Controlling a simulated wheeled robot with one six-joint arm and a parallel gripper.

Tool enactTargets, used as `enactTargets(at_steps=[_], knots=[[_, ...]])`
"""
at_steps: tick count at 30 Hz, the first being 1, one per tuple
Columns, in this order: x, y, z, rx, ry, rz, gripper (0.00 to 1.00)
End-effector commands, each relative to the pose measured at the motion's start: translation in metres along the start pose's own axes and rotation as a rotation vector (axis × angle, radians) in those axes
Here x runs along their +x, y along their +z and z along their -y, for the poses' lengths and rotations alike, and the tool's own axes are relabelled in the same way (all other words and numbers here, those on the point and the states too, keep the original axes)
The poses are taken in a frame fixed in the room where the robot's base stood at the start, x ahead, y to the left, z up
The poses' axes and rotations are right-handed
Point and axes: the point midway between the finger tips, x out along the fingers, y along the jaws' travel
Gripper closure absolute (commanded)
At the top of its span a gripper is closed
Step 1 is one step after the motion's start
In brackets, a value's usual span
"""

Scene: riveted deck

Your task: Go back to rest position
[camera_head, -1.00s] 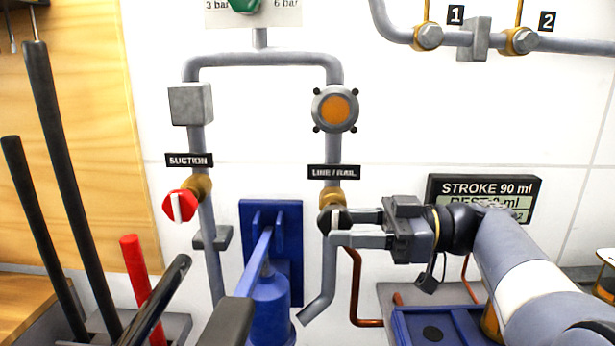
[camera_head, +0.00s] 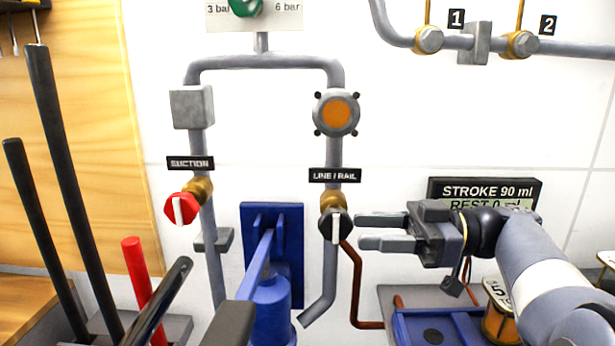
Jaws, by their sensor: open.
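My gripper (camera_head: 358,231) is open and empty, its two grey fingers pointing left. It is a little to the right of the black LINE / RAIL valve knob (camera_head: 335,226), apart from it. The knob's white mark stands upright. My arm reaches in from the lower right. The red SUCTION valve knob (camera_head: 181,209) is on the left pipe, with its white mark close to upright.
A blue hand pump (camera_head: 270,300) stands below the valves. Black rods (camera_head: 62,180) and a red rod (camera_head: 138,275) rise at left. A blue tray (camera_head: 465,325) and a STROKE 90 ml display (camera_head: 485,192) are near my arm. White wall lies behind.

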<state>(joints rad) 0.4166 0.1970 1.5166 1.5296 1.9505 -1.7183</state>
Motion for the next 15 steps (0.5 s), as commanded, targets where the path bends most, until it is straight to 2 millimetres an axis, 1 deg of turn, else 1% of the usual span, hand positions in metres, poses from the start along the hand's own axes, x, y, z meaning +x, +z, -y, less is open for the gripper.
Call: enactTargets(at_steps=[1, 10, 12, 15], knots=[[-0.010, -0.004, -0.001, 0.002, 0.004, -0.001, 0.55], [-0.028, -0.006, 0.000, 0.004, 0.001, -0.002, 0.55], [-0.023, 0.005, 0.001, -0.002, -0.002, 0.001, 0.55], [-0.015, 0.005, 0.000, -0.004, -0.004, 0.002, 0.55]])
